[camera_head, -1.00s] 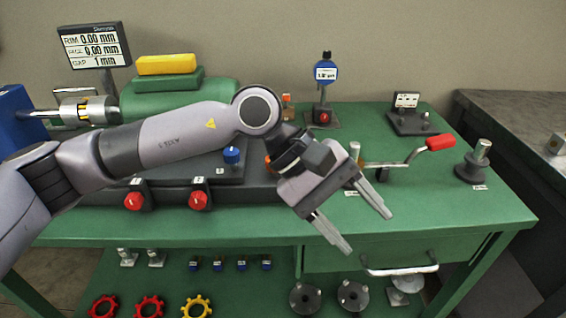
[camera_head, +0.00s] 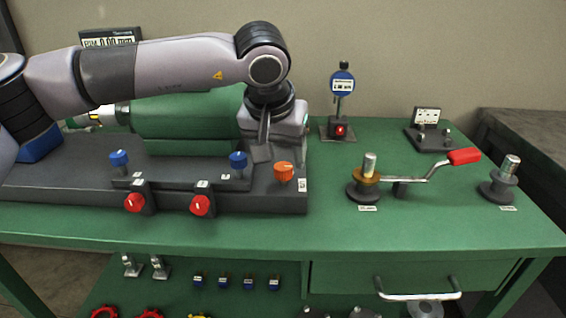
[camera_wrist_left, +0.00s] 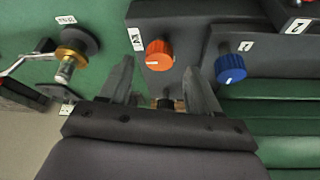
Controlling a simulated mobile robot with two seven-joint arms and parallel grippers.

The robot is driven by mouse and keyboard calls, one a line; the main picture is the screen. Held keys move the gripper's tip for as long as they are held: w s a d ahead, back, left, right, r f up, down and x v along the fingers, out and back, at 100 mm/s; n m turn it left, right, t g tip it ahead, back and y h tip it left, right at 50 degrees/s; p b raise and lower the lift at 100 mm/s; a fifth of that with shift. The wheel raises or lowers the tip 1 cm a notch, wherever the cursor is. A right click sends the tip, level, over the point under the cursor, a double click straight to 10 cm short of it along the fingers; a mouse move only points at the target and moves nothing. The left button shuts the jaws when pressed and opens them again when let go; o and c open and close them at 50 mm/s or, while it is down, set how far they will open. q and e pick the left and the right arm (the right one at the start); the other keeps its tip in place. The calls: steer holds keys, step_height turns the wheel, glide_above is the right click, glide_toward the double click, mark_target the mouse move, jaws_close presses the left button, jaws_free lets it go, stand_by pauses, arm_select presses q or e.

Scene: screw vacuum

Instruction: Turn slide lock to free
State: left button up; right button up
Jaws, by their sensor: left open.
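An orange knob (camera_head: 284,172) stands at the right end of the dark machine base (camera_head: 255,200); a small label beside it is too small to read. It is likely the slide lock. My left gripper (camera_head: 263,150) hangs pointing down just behind and left of this knob, partly hidden by its own wrist. In the left wrist view the orange knob (camera_wrist_left: 160,54) shows beyond and between the fingertips of the open, empty left gripper (camera_wrist_left: 159,72), apart from them. My right gripper is not in view.
Blue knobs (camera_head: 238,160) and red knobs (camera_head: 201,205) line the base left of the orange one. A green motor (camera_head: 185,115) stands behind. To the right are a crank with a red handle (camera_head: 464,157), a dial gauge (camera_head: 342,85) and open bench top (camera_head: 420,225).

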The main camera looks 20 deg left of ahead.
mark_target(283, 176)
arm_select(q)
steer(key=shift+x, duration=1.3)
steer(key=c, duration=1.1)
steer(key=shift+o, duration=0.2)
